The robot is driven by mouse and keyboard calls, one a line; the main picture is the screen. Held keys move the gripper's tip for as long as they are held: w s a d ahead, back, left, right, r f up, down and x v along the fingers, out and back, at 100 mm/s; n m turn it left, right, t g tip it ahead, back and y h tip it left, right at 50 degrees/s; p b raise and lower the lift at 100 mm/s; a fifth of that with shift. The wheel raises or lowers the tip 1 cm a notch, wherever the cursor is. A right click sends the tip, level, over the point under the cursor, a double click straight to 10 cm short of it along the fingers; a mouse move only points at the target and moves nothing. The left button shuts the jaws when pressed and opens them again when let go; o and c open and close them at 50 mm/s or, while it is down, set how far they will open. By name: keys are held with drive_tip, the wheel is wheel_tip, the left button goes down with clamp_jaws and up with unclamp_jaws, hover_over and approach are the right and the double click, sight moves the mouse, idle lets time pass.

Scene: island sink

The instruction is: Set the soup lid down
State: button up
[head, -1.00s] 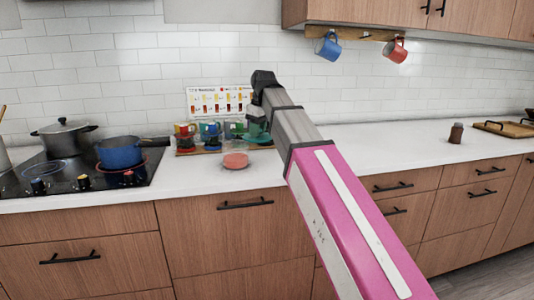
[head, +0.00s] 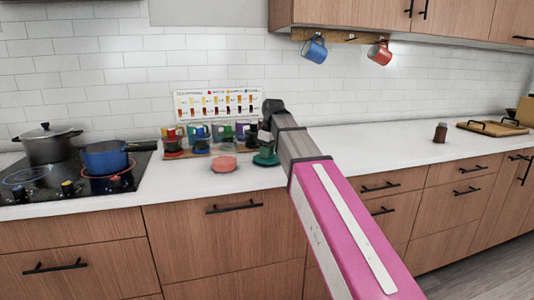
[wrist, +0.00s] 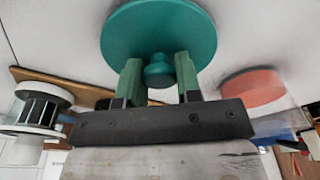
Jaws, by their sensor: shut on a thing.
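A green round lid with a knob (wrist: 158,30) is in the wrist view. My gripper (wrist: 159,78) is shut on its knob, with a finger on each side. In the head view the green lid (head: 266,158) is low over the white counter, right of a coral disc (head: 223,164). I cannot tell whether the lid touches the counter. The fingers are mostly hidden by my arm in the head view. The coral disc also shows in the wrist view (wrist: 252,88), right of the green lid.
Several coloured jars (head: 196,139) stand on a wooden board behind the coral disc. A blue pot (head: 105,157) and a grey pot (head: 47,145) are on the stove at left. A brown shaker (head: 440,133) stands at right. The counter between is clear.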

sight(271, 159)
drive_tip(key=shift+f, duration=0.2)
drive_tip(key=o, duration=1)
drive_tip(key=shift+c, duration=0.2)
wheel_tip(271, 159, up, 12)
drive_tip(key=d, duration=0.1)
drive_tip(key=shift+s+d, duration=0.3)
drive_tip(key=shift+s, duration=0.15)
